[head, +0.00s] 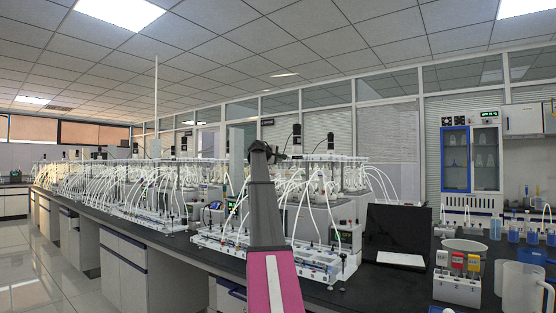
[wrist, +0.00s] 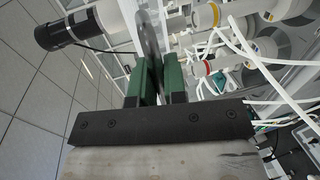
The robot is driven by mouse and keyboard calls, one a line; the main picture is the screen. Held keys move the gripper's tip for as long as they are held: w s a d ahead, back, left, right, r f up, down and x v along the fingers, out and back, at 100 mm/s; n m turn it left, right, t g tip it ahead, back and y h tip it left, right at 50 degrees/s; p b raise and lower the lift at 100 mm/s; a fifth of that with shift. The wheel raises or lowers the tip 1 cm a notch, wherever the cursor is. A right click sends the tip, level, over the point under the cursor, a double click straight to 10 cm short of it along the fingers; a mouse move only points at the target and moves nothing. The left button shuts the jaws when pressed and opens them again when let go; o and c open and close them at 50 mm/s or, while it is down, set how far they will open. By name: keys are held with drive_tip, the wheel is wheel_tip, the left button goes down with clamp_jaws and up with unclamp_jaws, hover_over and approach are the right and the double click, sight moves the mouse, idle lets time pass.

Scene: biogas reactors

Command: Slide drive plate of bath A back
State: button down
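My gripper (wrist: 158,75) shows two green-padded fingers close together in the wrist view. A thin dark grey plate (wrist: 150,28) runs edge-on into the narrow gap between them. It may be the drive plate of bath A, but no label shows. I cannot tell whether the pads press on it. In the head view my arm rises in front of the nearest reactor bath (head: 343,212), and its end (head: 262,150) is by the bath's upper left. The arm hides part of that bath, and the drive plate is not clear there.
A black motor (wrist: 72,30) is left of the fingers; bottles with coloured bands (wrist: 208,67) and white tubes (wrist: 235,40) are to the right. More baths (head: 150,190) line the bench leftward. A laptop (head: 397,230), beaker (head: 522,288) and bottle rack (head: 458,275) stand at right.

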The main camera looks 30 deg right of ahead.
drive_tip(key=r+x, duration=0.1)
drive_tip(key=x, duration=0.3)
drive_tip(key=r+x, duration=0.1)
drive_tip(key=x, duration=0.8)
drive_tip(key=shift+w+d+r, duration=0.25)
drive_tip(key=shift+d+r, duration=0.1)
drive_tip(key=shift+r, duration=0.1)
drive_tip(key=c, duration=1.2)
unclamp_jaws()
drive_tip(key=shift+a, duration=0.1)
drive_tip(key=shift+s, duration=0.1)
drive_tip(key=v, duration=1)
drive_tip(key=shift+s+a, duration=0.2)
drive_tip(key=shift+a, duration=0.1)
